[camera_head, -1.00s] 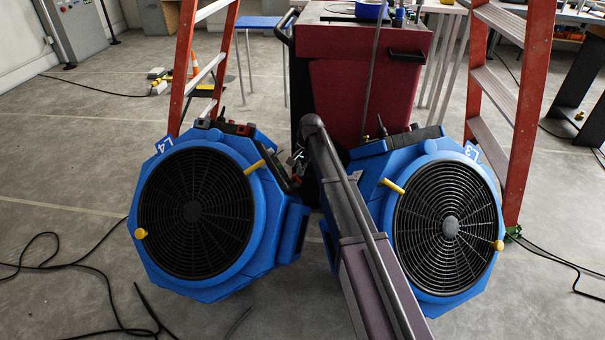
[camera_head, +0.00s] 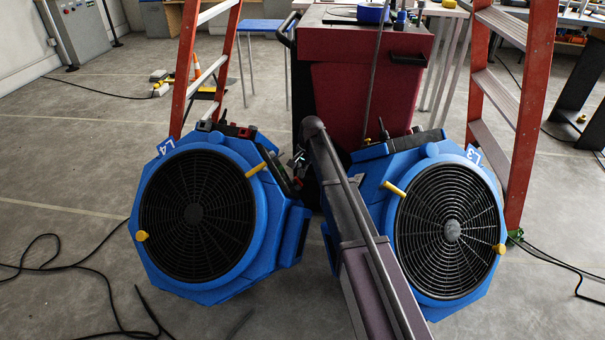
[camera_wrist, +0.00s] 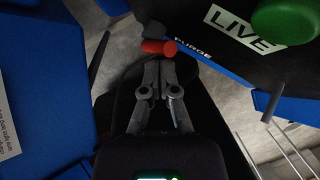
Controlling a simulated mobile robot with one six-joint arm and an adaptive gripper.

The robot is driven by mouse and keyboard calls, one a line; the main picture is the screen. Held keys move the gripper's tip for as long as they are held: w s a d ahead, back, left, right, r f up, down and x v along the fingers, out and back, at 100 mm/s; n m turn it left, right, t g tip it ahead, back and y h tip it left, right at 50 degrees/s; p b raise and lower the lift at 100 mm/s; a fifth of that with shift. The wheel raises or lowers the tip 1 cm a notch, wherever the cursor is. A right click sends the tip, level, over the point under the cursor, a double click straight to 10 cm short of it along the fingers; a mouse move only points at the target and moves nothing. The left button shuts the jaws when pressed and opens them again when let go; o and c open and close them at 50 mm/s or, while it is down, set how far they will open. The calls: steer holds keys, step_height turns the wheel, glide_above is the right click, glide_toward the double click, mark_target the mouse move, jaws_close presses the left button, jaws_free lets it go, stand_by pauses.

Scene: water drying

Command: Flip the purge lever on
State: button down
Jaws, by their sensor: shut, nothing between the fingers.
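The purge lever (camera_wrist: 158,47) has a red end and sits beside a "PURGE" label (camera_wrist: 193,49) on a dark panel in the wrist view. My gripper (camera_wrist: 159,66) is shut and empty, its fingertips just below the red lever end in the picture. I cannot tell whether they touch it. In the head view my gripper is small and partly hidden behind my arm, between the two blue fans. The left fan (camera_head: 205,205) is marked L4 and the right fan (camera_head: 430,215) is marked L3.
A green knob (camera_wrist: 285,20) and a "LIVE" label (camera_wrist: 243,29) are on the panel right of the lever. A red cart (camera_head: 365,85) stands behind the fans. Orange ladders (camera_head: 187,60) flank them. Black cables (camera_head: 90,265) lie on the floor at left.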

steer(key=shift+r, duration=0.1)
stand_by(0.6)
steer(key=shift+r+p, duration=0.75)
steer(key=shift+p, duration=0.1)
steer(key=shift+d, duration=0.15)
steer(key=w+d+r+p, duration=0.1)
steer(key=d+r+p, duration=0.3)
steer(key=r+p, duration=0.7)
steer(key=shift+d+r, duration=0.15)
steer(key=shift+r, duration=0.05)
stand_by(0.4)
stand_by(0.5)
